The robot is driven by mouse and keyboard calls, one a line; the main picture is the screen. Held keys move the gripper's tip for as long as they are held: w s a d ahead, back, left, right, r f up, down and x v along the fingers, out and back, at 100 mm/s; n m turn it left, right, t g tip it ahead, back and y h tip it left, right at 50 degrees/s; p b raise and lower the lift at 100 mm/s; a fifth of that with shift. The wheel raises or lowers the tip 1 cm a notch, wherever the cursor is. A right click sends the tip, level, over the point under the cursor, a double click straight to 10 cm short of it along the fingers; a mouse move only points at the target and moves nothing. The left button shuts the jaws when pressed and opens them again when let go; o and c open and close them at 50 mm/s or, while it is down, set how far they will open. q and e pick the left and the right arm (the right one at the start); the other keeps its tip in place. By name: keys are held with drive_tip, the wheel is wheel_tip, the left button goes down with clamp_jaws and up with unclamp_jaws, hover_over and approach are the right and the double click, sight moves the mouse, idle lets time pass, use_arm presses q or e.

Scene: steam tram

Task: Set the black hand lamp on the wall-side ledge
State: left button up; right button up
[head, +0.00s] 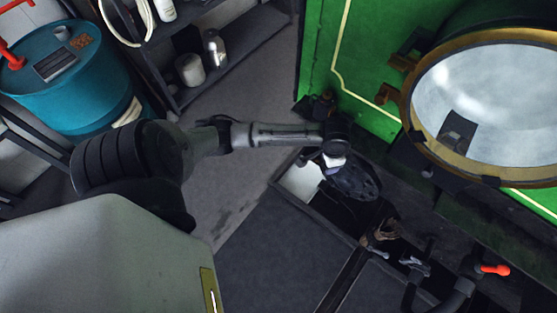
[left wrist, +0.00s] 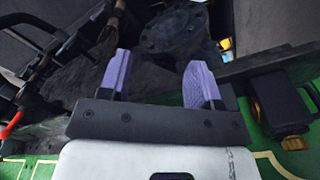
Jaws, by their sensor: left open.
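A small black boxy thing with brass knobs (left wrist: 280,103) stands against the green wall at the right of the left wrist view. It also shows as a dark shape in the head view (head: 318,106), at the foot of the green panel. It may be the black hand lamp, but I cannot tell for sure. My left gripper (left wrist: 158,62) is open, its two purple fingers apart with nothing between them. In the head view its fingers are hidden below my wrist. I cannot make out which surface is the wall-side ledge. My right gripper is not in view.
A dark round flange (left wrist: 176,30) lies just beyond my left fingers. Levers with a red handle (head: 494,269) stand at lower right. A teal drum (head: 62,85) and shelf (head: 235,50) stand behind.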

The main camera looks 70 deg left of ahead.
use_arm(q)
drive_tip(key=s+d+f+m+t+h, duration=0.1)
drive_tip(key=s+d+f+m, duration=0.1)
drive_tip(key=s+d, duration=0.95)
drive_tip(key=s+d+r+t, duration=0.1)
drive_tip(key=s+r, duration=0.3)
drive_tip(key=s, duration=0.5)
drive_tip(key=shift+s+n+t+y, duration=0.2)
drive_tip(key=shift+n+t+y, duration=0.1)
drive_tip(key=shift+n+t, duration=0.1)
